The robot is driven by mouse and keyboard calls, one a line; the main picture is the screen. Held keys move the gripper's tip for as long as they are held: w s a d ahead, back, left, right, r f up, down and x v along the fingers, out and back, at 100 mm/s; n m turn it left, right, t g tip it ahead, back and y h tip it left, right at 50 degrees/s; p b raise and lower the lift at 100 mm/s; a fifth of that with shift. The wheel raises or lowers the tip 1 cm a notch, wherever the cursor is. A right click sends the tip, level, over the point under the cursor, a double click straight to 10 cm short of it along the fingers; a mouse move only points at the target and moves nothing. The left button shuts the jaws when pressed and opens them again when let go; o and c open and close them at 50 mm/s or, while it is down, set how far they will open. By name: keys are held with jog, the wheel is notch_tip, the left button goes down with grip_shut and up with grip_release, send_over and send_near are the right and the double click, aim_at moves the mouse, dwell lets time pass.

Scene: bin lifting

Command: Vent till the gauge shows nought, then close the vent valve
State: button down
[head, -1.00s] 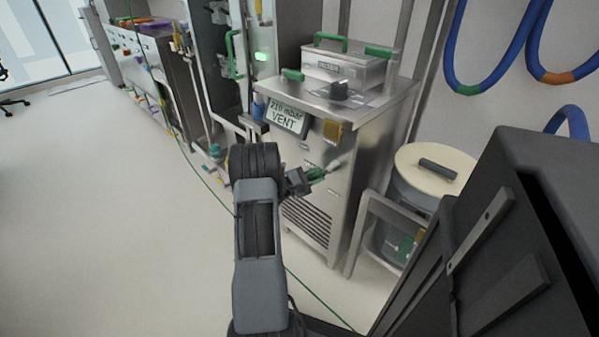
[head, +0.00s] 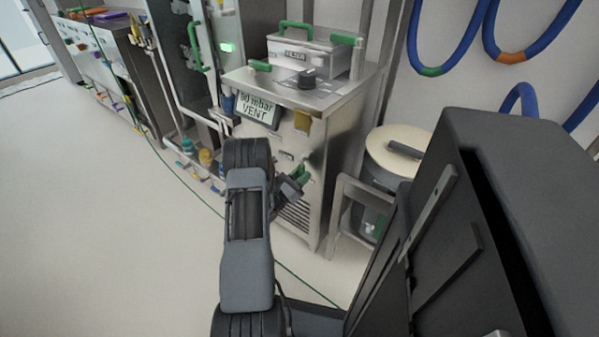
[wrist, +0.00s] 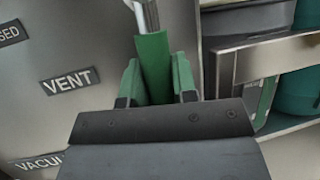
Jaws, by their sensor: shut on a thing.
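The gauge (head: 257,108) is a tilted display on the front of the steel cabinet. It reads about 90 mbar, the first digit being a little blurred, with VENT below. The vent valve handle (wrist: 153,58) is a green lever with a metal end, seen in the wrist view. My gripper (head: 298,179) is at the cabinet front below the display. In the wrist view my gripper (wrist: 156,78) has one finger on each side of the green handle and is shut on it. Plates reading VENT (wrist: 70,81) and VACUUM, partly cut off, are to its left.
Floor at the left is clear except for a thin green line.

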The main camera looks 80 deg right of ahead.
jog(key=shift+s+n, duration=0.2)
jog(key=shift+n, duration=0.1)
jog(key=c, duration=0.9)
grip_release()
jog(key=shift+a, duration=0.1)
jog(key=p+v, duration=0.1)
jog(key=v, duration=1.2)
jog(key=shift+w+a+f+p, duration=0.15)
jog(key=shift+a+p, duration=0.15)
